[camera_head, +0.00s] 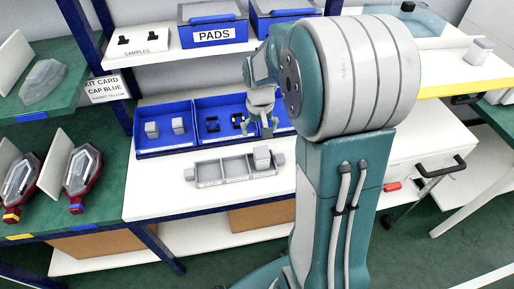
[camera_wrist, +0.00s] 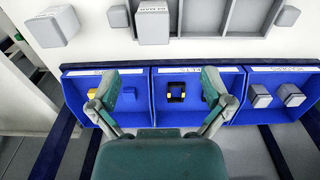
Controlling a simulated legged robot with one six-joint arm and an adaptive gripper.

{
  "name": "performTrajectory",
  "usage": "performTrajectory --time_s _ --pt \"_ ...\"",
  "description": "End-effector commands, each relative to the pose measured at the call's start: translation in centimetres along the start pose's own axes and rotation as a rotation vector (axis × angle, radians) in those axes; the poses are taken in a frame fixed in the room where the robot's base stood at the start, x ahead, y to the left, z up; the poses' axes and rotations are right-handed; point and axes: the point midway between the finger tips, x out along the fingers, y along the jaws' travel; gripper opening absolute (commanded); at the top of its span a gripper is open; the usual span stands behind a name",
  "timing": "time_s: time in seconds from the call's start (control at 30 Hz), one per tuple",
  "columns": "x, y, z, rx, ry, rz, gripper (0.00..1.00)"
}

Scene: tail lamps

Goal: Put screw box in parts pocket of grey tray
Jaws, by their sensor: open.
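The grey tray (camera_head: 209,173) lies on the white bench; its divided rim also shows in the wrist view (camera_wrist: 232,30). A pale box (camera_head: 262,155) stands in its right-hand pocket, and this box is at the top of the wrist view (camera_wrist: 153,24). Two pale boxes (camera_head: 178,125) sit in the left blue bin, at right in the wrist view (camera_wrist: 260,96). Pocket labels are too small to read, and I cannot tell which box is the screw box. My gripper (camera_head: 262,130) is open and empty above the blue bins; its fingers spread wide in the wrist view (camera_wrist: 158,88).
The middle blue bin (camera_wrist: 200,112) holds a black and yellow part (camera_wrist: 177,92). A loose grey block (camera_wrist: 52,27) rests on the bench beside the tray. Bench in front of the tray (camera_head: 150,200) is clear.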

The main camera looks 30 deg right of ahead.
Motion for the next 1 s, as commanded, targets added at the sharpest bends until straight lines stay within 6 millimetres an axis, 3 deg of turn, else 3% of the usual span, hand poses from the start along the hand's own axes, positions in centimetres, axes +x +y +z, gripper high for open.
performTrajectory --time_s 0.03,0.2,0.5,0.8,1.0 --pt "-1.7 -0.7 0.8 -0.015 0.03 -0.001 1.0" --pt "-6.3 -2.7 4.2 -0.067 0.122 -0.006 1.0" --pt "-11.9 -5.2 11.5 -0.156 0.28 -0.028 1.0" --pt "-14.2 -6.3 18.4 -0.234 0.423 -0.061 1.0" --pt "-14.2 -6.4 20.1 -0.253 0.457 -0.071 1.0"
